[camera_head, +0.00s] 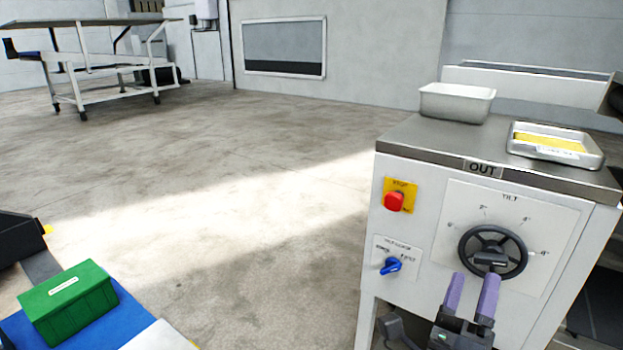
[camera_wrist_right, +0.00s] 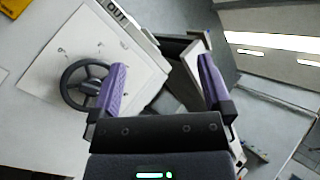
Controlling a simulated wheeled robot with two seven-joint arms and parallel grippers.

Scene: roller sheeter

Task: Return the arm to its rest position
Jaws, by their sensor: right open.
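My right gripper (camera_head: 475,295) is in front of the white machine cabinet, just below the black tilt handwheel (camera_head: 493,252). Its two purple fingers are spread, with nothing between them. In the right wrist view the open gripper (camera_wrist_right: 167,90) shows the handwheel (camera_wrist_right: 84,86) beyond and left of its left finger, which overlaps the wheel's edge. I cannot tell whether the finger touches the wheel. My left gripper is not in view.
The cabinet carries a red stop button (camera_head: 394,201) and a blue selector knob (camera_head: 390,265). On its top (camera_head: 430,135) are a metal pan (camera_head: 457,102) and a tray (camera_head: 555,145). A green box (camera_head: 68,303) is at lower left. The middle floor is clear.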

